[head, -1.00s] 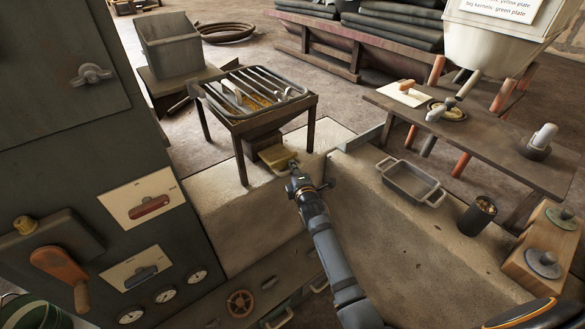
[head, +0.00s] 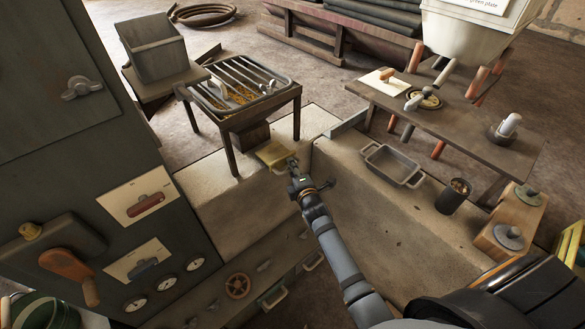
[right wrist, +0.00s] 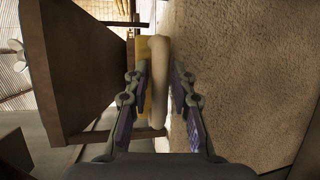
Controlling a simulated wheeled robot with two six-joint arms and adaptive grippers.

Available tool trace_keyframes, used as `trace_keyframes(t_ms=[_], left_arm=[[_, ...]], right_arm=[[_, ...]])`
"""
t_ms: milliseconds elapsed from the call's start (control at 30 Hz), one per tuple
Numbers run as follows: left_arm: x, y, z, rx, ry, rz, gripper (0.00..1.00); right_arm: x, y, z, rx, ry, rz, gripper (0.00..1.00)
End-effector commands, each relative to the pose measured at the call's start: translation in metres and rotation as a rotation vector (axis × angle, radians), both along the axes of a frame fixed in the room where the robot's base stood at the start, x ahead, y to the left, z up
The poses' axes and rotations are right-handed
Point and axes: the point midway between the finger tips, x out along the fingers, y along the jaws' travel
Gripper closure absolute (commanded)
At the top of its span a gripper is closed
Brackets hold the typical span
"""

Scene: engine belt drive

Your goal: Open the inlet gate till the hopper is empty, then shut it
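The hopper (head: 216,110) stands on dark legs at upper centre in the head view, with a barred grate on top. Some orange-yellow grain shows under its bars; how deep it lies cannot be told. The inlet gate, a yellow plate (head: 270,152), sticks out at the foot of the hopper's chute. My right gripper (head: 293,165) is at the gate's outer end. In the right wrist view its fingers (right wrist: 159,75) close in on both sides of the gate's pale bar handle (right wrist: 159,50), with the yellow plate (right wrist: 143,50) just left of it. My left gripper is out of view.
A stone ledge (head: 400,225) runs along the right, with a metal tray (head: 393,165) and a dark cup (head: 453,196). A dark panel (head: 60,150) with levers and gauges stands left. A grey bin (head: 155,48) is behind the hopper; a bench (head: 460,125) is at right.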

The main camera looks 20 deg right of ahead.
Motion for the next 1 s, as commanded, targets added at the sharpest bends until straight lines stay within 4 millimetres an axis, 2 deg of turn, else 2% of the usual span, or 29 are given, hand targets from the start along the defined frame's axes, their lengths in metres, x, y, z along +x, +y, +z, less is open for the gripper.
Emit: trace_keyframes(t_ms=[167,500,600,767,1000], left_arm=[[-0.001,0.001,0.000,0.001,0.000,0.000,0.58],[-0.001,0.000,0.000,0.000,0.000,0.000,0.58],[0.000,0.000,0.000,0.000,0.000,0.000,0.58],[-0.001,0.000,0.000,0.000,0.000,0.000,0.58],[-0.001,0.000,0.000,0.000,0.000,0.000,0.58]], right_arm=[[-0.011,0.001,0.001,0.002,0.001,0.000,0.76],[-0.089,0.005,0.015,0.001,0.002,0.000,0.76],[-0.105,0.006,0.018,0.002,0.003,-0.001,0.76],[-0.117,0.006,0.021,0.000,0.001,0.000,0.76],[-0.118,0.006,0.022,0.000,0.000,0.000,0.76]])
